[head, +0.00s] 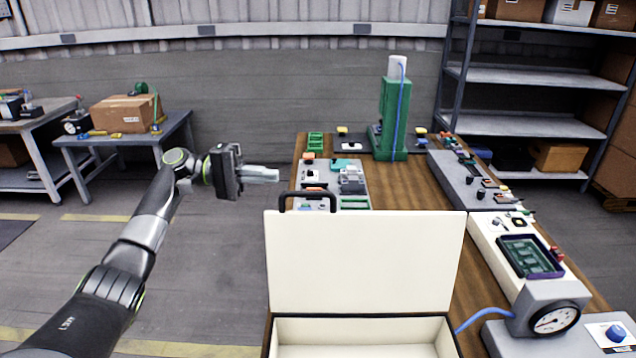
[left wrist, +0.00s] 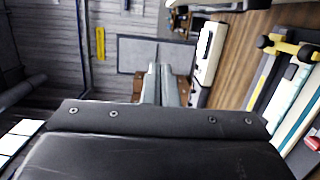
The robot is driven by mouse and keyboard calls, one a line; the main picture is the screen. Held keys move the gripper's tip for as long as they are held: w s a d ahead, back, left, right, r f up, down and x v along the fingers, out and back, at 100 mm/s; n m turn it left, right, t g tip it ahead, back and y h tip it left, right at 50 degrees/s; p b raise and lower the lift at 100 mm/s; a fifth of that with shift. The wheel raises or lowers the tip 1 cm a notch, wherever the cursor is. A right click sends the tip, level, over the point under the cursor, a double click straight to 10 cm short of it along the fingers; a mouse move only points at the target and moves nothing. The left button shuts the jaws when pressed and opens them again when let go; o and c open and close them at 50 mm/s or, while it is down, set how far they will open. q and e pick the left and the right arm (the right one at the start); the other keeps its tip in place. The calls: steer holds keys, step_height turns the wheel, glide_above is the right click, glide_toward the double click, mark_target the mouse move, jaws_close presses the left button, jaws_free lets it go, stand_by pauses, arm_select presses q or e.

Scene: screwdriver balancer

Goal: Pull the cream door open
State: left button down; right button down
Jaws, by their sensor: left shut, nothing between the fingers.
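The cream door (head: 365,262) is a flat panel standing upright along the back of a cream, dark-edged box (head: 360,330) at the front of the wooden table. Part of the box's inside shows below it. A black loop handle (head: 307,193) rises above the door's upper left edge. My left gripper (head: 276,175) is shut and empty, beyond and to the left of the handle, apart from it. Its closed fingers also show in the left wrist view (left wrist: 160,84). My right gripper is not in view.
Behind the door, a grey module (head: 350,180) with small parts and a green tower (head: 392,118) stand on the table (head: 405,190). Panels and a round gauge (head: 555,319) line the right side. Left of the table is open floor (head: 225,265).

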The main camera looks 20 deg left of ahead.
arm_select(q)
steer(key=s+d+r+p, duration=0.1)
steer(key=s+d+p, duration=0.2)
steer(key=d+p, duration=0.4)
steer(key=d, duration=0.4)
steer(key=shift+s+d+r, duration=0.15)
steer(key=shift+d, duration=0.2)
steer(key=shift+m, duration=0.3)
